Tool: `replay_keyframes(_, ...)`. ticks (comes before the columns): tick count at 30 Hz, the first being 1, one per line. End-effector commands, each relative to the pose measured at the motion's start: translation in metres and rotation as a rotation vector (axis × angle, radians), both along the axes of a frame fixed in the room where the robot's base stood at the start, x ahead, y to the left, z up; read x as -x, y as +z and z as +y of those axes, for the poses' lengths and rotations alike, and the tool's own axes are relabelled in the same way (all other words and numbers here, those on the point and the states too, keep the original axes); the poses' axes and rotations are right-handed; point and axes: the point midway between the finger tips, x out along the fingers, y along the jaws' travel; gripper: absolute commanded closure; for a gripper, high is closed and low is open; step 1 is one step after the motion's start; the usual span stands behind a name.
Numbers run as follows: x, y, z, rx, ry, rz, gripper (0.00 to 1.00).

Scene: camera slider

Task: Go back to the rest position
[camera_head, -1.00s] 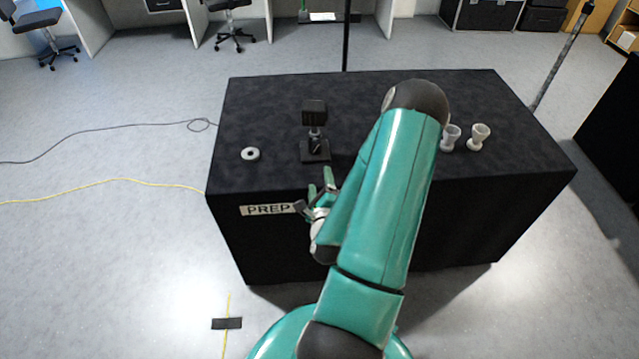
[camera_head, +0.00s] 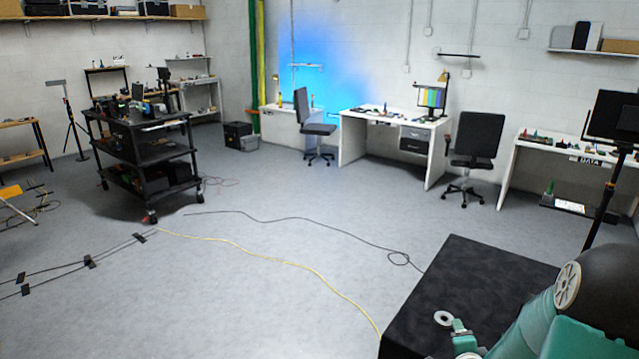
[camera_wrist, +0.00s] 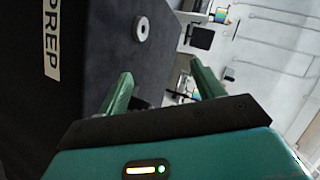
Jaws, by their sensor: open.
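My gripper (camera_head: 462,335) is at the lower right of the head view, partly cut off by the bottom edge. In the wrist view its two green fingers (camera_wrist: 162,85) stand wide apart with nothing held between them. The black-covered table (camera_head: 475,268) with a PREP label (camera_wrist: 51,44) lies close by. A small pale ring (camera_head: 443,318) lies on the table top near the gripper and also shows in the wrist view (camera_wrist: 141,29). My teal arm covers part of the table.
A black wheeled cart (camera_head: 150,150) stands at the left. White desks (camera_head: 440,140) and office chairs (camera_head: 475,145) line the back wall. A yellow cable (camera_head: 290,263) and a dark cable (camera_head: 300,219) cross the floor. The middle floor is otherwise mostly clear.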

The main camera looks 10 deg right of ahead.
Motion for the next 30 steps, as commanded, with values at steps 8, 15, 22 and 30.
replay_keyframes(8, -0.018, 0.067, 0.073, 0.266, 0.279, 0.324, 0.33)
replay_keyframes(15, 0.001, 0.123, 0.145, 0.46, 0.529, 0.546, 0.33)
replay_keyframes(22, 0.05, 0.172, 0.215, 0.617, 0.803, 0.701, 0.33)
replay_keyframes(30, 0.131, 0.211, 0.279, 0.764, 1.156, 0.799, 0.33)
